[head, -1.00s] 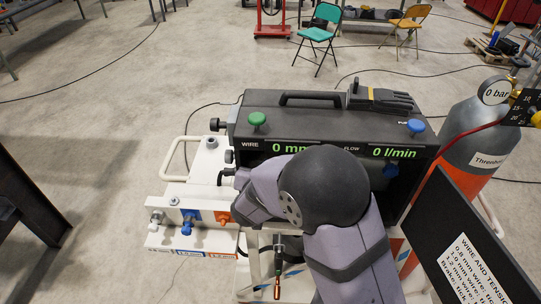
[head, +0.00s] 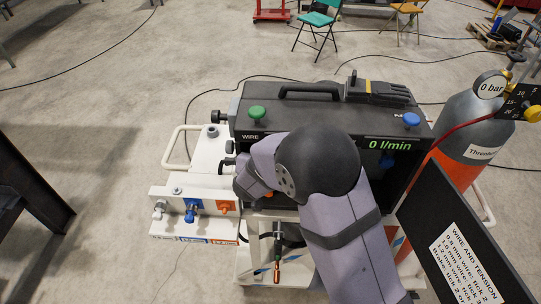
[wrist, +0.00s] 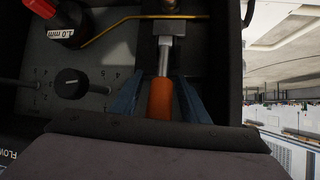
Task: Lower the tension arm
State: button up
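The tension arm shows in the wrist view as a silver rod with an orange handle (wrist: 161,98), coming from a dark block inside the black wire feeder housing (head: 250,150). My gripper (wrist: 160,92) has one blue-grey finger on each side of the orange handle. The fingers look spread, with dark gaps between them and the handle, so the gripper seems open around it. In the head view my arm covers the housing's front, and the fingers are hidden.
Inside the housing are a brass-coloured wire (wrist: 125,22), a red-and-black spool part labelled 1.0 mm (wrist: 62,22) and a black dial (wrist: 70,83). A green knob (head: 257,113) and a blue knob (head: 411,119) top the housing. A dark sign panel (head: 465,235) stands at right.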

jog(key=shift+s+r, duration=0.1)
jog(key=b+v, duration=0.1)
jog(key=v, duration=0.6)
jog(key=shift+b, duration=0.35)
jog(key=shift+s, duration=0.1)
jog(key=c, duration=0.8)
jog(key=shift+s+f+b, duration=0.1)
jog(key=shift+f+b, duration=0.25)
jog(key=shift+b, duration=0.05)
grip_shut()
jog(key=s+a+f+n+t+h+b, duration=0.1)
jog(key=s+f+n+t+b, duration=0.2)
jog(key=s+n+b, duration=0.4)
jog(key=s+a+f+n+t+h+b, duration=0.1)
jog(key=s+a+f+n+t+b, duration=0.1)
jog(key=s+n+t+b, duration=0.4)
jog(key=s+f+n+b, duration=0.1)
jog(key=n+b, duration=0.3)
jog(key=b, duration=0.3)
jog(key=shift+s+n+h+b, duration=0.3)
jog(key=shift+b, duration=0.1)
